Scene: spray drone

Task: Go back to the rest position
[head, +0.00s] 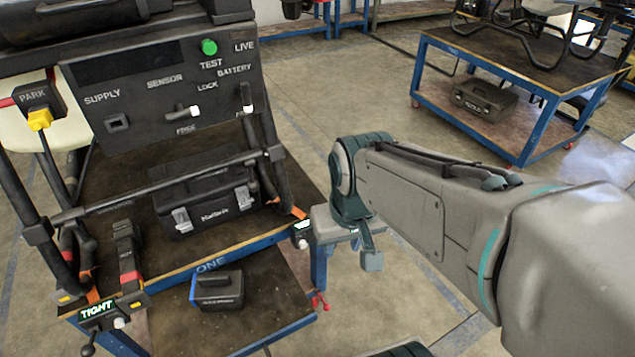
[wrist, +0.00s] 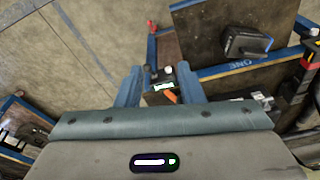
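My gripper (wrist: 159,72) shows in the wrist view with its two blue-grey fingers spread wide apart and nothing clasped between them. Beyond the gap lies a corner of the blue-edged cart (head: 205,262), with a white knob (wrist: 168,70) and a lit label. In the head view my arm reaches in from the right and bends down at the cart's right front corner. A fingertip part of my gripper (head: 371,260) hangs there, just right of the cart. The other finger is hard to make out, and I cannot tell whether the gripper touches the cart.
The black panel (head: 165,90) with a green button and switches stands on the cart at left. A black toolbox (head: 208,205) sits under it. A small black box (head: 218,290) lies on the lower front shelf. Another blue cart (head: 520,85) stands at back right. Floor between is clear.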

